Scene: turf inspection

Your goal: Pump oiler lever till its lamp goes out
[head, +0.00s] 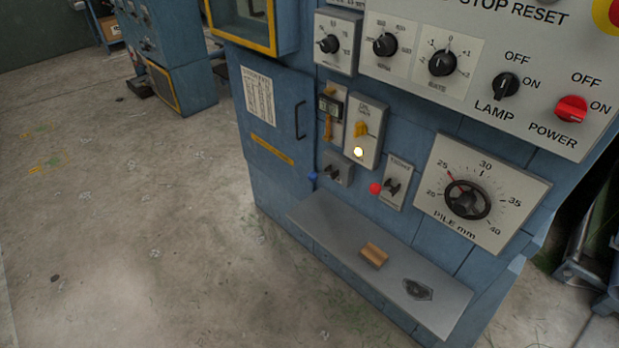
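A grey box (372,112) on the blue machine's front carries small, hard-to-read lettering that seems to begin with "OIL". A yellow lever (361,129) sticks out of its middle. A round lamp (358,152) below the lever glows pale yellow. Just left of it, a narrow grey plate (337,98) bears a dark display and a longer yellow handle (328,128) hanging down. Neither of my grippers shows in the head view, and nothing touches the lever.
Below are switches with a blue knob (313,176) and a red knob (376,189). A grey shelf (340,232) juts out underneath, bearing a wooden block (374,255) and a dark object (417,289). A pile dial (467,199) is at right. The concrete floor (130,230) at left is clear.

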